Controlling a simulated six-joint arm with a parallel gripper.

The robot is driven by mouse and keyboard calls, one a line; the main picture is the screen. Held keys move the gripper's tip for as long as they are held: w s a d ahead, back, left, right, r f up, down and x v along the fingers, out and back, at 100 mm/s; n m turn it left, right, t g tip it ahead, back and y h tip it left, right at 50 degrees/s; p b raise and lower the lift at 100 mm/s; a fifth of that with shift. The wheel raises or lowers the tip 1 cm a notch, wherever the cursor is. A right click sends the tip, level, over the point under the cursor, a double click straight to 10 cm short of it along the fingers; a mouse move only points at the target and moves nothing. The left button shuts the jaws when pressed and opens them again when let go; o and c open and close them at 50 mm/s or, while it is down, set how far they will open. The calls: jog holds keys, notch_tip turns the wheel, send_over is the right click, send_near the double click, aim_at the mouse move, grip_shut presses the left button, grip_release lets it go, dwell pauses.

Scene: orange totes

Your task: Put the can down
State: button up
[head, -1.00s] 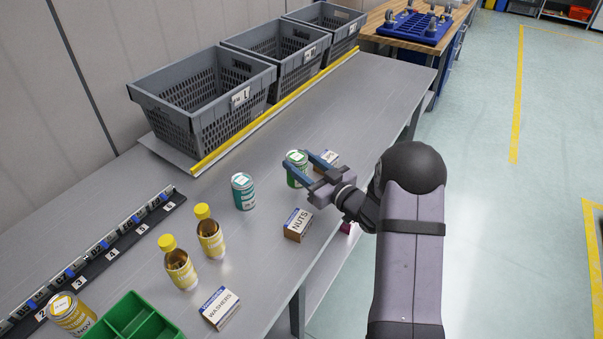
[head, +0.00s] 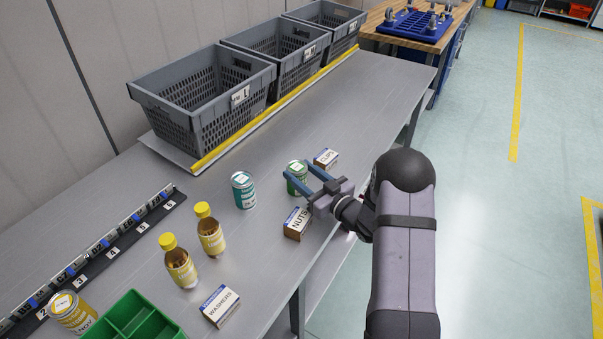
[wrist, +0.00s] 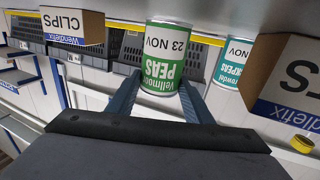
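The green-and-white can labelled PEAS (head: 296,180) stands upright on the grey bench, between the teal can (head: 243,190) and the CLIPS box. In the wrist view, which is upside down, the peas can (wrist: 165,55) is ahead of my gripper. The finger in front hides part of the can in the head view.
The NUTS box (head: 297,223) and CLIPS box (head: 326,158) stand close to my gripper. Two yellow-capped bottles (head: 210,232), a WASHERS box (head: 220,306) and a green tray (head: 110,318) are at lower left. Grey totes (head: 180,105) line the back; bench before them is clear.

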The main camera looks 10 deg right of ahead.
jog(key=o, duration=0.4)
jog(key=shift+c, duration=0.2)
jog(key=shift+r+p, duration=0.1)
jog(key=shift+p, duration=0.2)
jog(key=b+v, duration=0.3)
jog(key=v, duration=0.3)
jog(key=shift+s+d, duration=0.1)
jog(key=shift+s, duration=0.15)
jog(key=shift+o, duration=0.4)
jog(key=shift+s+d, duration=0.2)
jog(key=shift+s, duration=0.25)
